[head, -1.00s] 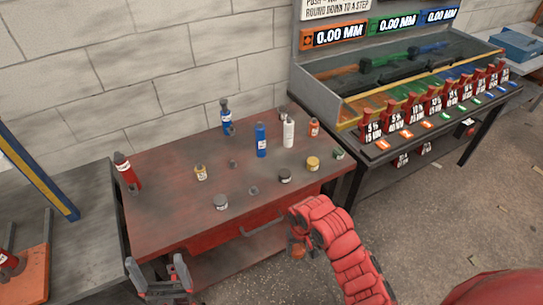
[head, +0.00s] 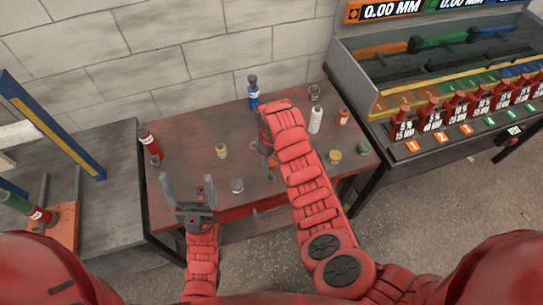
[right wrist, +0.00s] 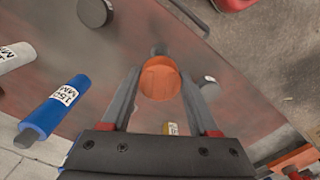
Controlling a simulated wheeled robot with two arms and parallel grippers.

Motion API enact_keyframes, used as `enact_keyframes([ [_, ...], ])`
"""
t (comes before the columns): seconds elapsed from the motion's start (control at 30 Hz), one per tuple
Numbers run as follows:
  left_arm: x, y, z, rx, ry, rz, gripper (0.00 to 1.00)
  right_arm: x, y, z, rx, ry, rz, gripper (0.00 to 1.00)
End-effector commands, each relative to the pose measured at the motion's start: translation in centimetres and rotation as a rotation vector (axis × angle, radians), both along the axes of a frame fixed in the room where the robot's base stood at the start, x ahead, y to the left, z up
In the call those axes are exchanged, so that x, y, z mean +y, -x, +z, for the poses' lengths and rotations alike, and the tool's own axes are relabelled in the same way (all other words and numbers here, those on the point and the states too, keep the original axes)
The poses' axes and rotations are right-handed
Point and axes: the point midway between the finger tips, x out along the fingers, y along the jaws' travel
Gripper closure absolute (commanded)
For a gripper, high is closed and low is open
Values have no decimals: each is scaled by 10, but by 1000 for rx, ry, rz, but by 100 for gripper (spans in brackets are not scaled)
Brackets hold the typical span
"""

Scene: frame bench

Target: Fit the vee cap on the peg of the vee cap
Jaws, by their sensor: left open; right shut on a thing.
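My right gripper (right wrist: 159,88) is shut on an orange round piece (right wrist: 160,80), which I take to be the vee cap. In the head view the right gripper (head: 268,150) is over the middle of the bench (head: 185,160), partly hidden by my own arm. My left gripper (head: 189,194) is open and empty at the bench's front left.
A blue bottle (head: 253,93), white bottle (head: 316,121), red bottle (head: 149,142), yellow jar (head: 334,157) and grey jar (head: 237,186) stand on the bench. A grey rack (head: 352,62) is at right.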

Motion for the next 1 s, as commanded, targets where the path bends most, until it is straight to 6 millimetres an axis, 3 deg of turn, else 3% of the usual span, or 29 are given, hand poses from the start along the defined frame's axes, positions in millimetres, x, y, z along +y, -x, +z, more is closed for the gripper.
enact_keyframes([
  [0.27,0,0,-8,0,0,0,12,0,-1,-2,-4,-3,-1,100],
  [0.8,0,0,-45,0,0,0,12,-1,0,-52,1,-2,-3,100],
  [1.0,0,0,-49,0,0,0,12,0,0,-58,0,-3,-2,100],
])
